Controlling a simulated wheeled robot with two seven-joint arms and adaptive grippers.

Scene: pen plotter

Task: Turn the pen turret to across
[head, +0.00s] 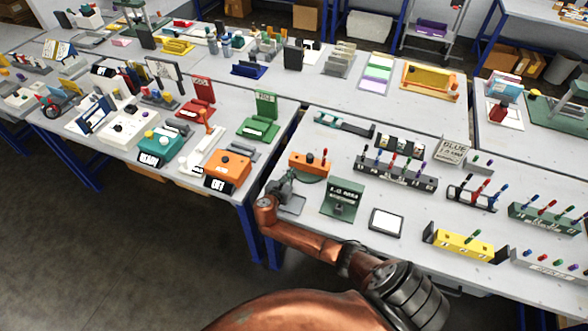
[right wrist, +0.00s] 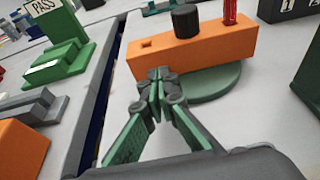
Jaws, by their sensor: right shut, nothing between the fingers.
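The pen turret is an orange bar (head: 300,167) on a round green base, near the front left corner of the right table. In the right wrist view the orange bar (right wrist: 220,42) carries a black knob (right wrist: 185,20) and a red pen (right wrist: 230,10), with a square hole towards its left end. The green base (right wrist: 215,82) shows under it. My right gripper (head: 284,186) is in front of the turret. In the right wrist view its fingers (right wrist: 157,75) are shut and empty, with the tips close to the bar's near face; I cannot tell whether they touch. My left gripper is out of view.
A green stand (head: 343,199) and a white-faced pad (head: 387,221) lie to the right of my gripper. A long pen rack (head: 396,173) stands behind them. Left across the table gap are an orange box (head: 228,168) and a green PASS stand (head: 262,118).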

